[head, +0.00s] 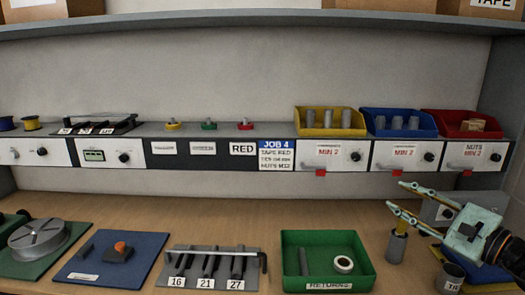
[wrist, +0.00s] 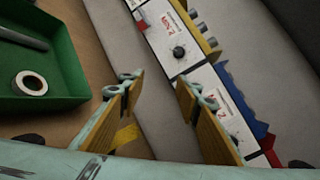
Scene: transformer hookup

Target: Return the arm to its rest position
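My gripper (head: 393,196) is at the right of the head view, above the bench, with its fingers pointing left. The two fingers are spread apart with nothing between them. In the wrist view my gripper (wrist: 155,90) also shows open and empty, with the bench and the drawer fronts beyond it. A grey cylinder with a yellow part (head: 397,246) stands upright just below the fingertips in the head view. I cannot tell whether a finger touches it.
A green returns tray (head: 290,268) holds a grey rod and a white ring. A wrench rack (head: 180,272), blue mat (head: 78,272) and green mat with a round fixture (head: 38,240) lie left. Yellow (head: 302,122), blue (head: 375,127) and red (head: 440,120) bins stand on the ledge. A grey cup (head: 450,277) is front right.

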